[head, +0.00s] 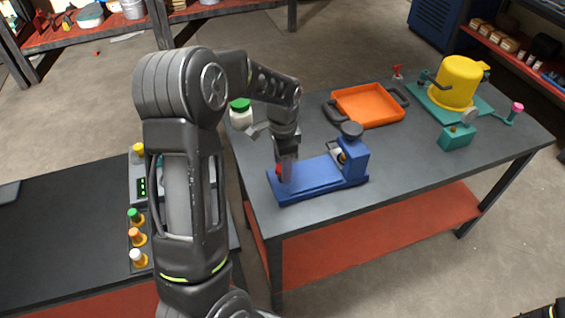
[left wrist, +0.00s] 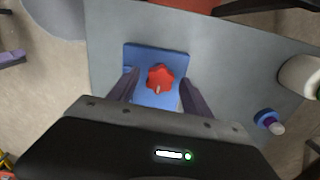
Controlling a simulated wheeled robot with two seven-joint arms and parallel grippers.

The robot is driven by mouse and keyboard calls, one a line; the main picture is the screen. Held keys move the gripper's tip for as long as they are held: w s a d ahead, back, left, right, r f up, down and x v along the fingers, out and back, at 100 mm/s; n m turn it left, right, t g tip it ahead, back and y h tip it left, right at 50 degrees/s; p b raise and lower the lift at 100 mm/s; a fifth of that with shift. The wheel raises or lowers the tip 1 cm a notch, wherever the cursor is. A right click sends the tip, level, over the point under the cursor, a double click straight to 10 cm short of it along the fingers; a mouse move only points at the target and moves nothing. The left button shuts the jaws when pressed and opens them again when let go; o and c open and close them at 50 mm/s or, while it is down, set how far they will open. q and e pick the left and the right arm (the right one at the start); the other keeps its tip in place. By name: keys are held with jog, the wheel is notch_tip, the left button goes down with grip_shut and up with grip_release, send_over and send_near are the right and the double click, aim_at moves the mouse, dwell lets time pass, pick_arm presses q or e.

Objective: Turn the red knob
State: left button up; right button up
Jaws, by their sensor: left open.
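The red knob (left wrist: 160,78) is a lobed knob on the blue base plate (left wrist: 156,50) in the left wrist view. In the head view, only a bit of the red knob (head: 278,169) shows beside my left gripper (head: 287,172), at the left end of the blue fixture (head: 318,180). My left gripper (left wrist: 159,80) points down over the knob. Its two fingers stand apart, one on each side of the knob, with gaps in the wrist view. I cannot tell how far down the fingers reach.
The fixture stands on a grey table (head: 400,166). An orange tray (head: 369,105) lies behind it, and a white jar with a green lid (head: 241,118) stands behind left. A yellow pot (head: 458,82) on a teal base is at the right. A dark bench with coloured knobs (head: 137,216) is at the left.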

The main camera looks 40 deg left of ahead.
pick_arm(q)
grip_shut()
dwell(0.6)
